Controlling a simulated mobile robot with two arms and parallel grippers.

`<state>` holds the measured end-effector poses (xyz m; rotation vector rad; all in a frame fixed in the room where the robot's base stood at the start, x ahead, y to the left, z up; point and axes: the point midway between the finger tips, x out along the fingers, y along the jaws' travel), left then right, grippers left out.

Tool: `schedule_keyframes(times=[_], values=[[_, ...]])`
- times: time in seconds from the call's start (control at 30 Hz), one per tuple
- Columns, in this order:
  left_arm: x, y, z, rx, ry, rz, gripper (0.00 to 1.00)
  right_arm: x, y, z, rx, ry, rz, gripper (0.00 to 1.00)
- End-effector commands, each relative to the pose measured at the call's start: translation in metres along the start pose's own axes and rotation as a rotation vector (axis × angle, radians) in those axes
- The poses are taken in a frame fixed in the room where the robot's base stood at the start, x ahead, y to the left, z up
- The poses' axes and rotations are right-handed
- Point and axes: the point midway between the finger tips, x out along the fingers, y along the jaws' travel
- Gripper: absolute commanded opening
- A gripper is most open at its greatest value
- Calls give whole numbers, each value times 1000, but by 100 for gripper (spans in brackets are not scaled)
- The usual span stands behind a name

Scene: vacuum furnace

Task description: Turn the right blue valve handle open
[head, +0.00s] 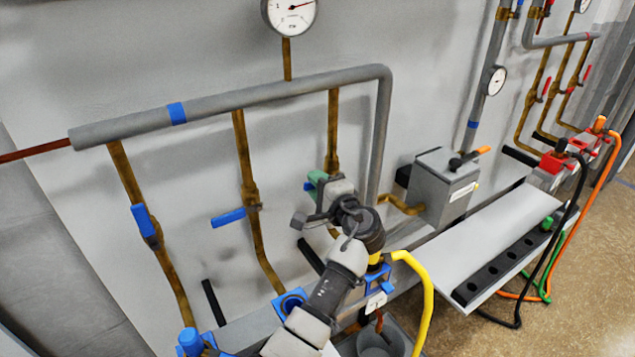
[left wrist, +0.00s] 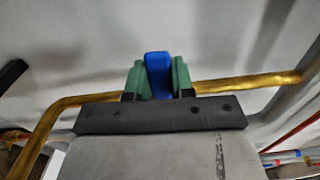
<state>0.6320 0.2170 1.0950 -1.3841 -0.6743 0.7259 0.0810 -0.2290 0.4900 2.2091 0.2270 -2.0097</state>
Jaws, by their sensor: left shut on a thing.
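Three brass pipes drop from a grey horizontal pipe in the head view. The right blue valve handle is on the right one, mostly hidden by my left gripper (head: 316,184). In the left wrist view the blue handle (left wrist: 158,74) sits between the green fingertips of my left gripper (left wrist: 159,80), which is shut on it. The brass pipe (left wrist: 245,84) runs sideways behind the handle there. The middle blue handle (head: 228,217) sticks out across its pipe. The left blue handle (head: 145,225) lies roughly along its pipe. My right gripper is not in view.
A grey box (head: 440,195) with an orange-tipped lever stands right of my gripper. A pale shelf (head: 500,240) with a black socket strip (head: 505,270) lies beyond it. A yellow hose (head: 424,290) hangs beside my arm. A round gauge (head: 289,14) is above.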

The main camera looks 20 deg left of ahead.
Motion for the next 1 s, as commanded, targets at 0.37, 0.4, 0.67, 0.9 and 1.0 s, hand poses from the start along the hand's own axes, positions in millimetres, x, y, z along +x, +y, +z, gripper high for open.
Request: schedule_keyframes(times=[0.37, 0.4, 0.67, 0.9, 1.0], values=[[2, -24, 0, 271, -8, -1, 0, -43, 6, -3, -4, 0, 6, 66], [2, -26, 0, 299, -8, -2, 0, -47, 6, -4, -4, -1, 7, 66], [3, -34, -4, 454, -8, -3, 0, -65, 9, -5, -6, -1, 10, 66], [3, -37, -7, 527, -9, -3, 0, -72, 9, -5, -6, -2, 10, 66], [3, -37, -7, 539, -9, -3, 0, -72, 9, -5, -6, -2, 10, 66]])
